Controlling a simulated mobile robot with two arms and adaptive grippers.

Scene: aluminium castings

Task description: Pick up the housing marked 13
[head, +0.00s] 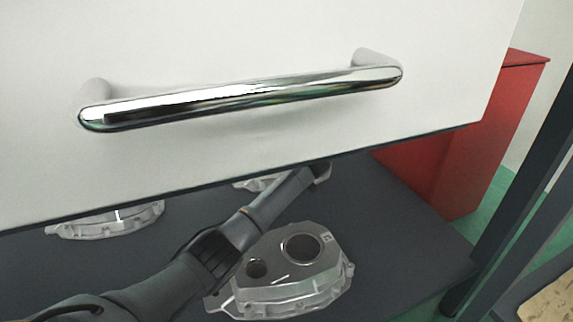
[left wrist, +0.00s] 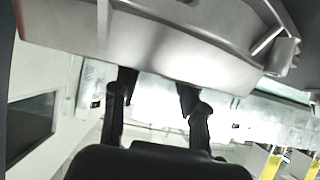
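Grey metal housings lie on a dark table. The nearest housing (head: 290,275) has two round openings and a small dark mark near its upper right corner, too small to read. A second housing (head: 108,221) at the left and a third (head: 258,184) further back are mostly hidden by the white panel, with no number visible. My left arm crosses in front of the near housing. My left gripper (head: 318,172) is by the third one, partly behind the panel's lower edge. In the left wrist view its fingers (left wrist: 157,92) are apart, their tips at a grey casting's rim (left wrist: 200,68); contact is unclear.
A white panel with a chrome handle (head: 245,95) fills the upper head view and hides the table's far part. The dark table top (head: 410,245) is bare at right. A red cabinet (head: 465,160) and dark posts (head: 535,190) stand beyond it.

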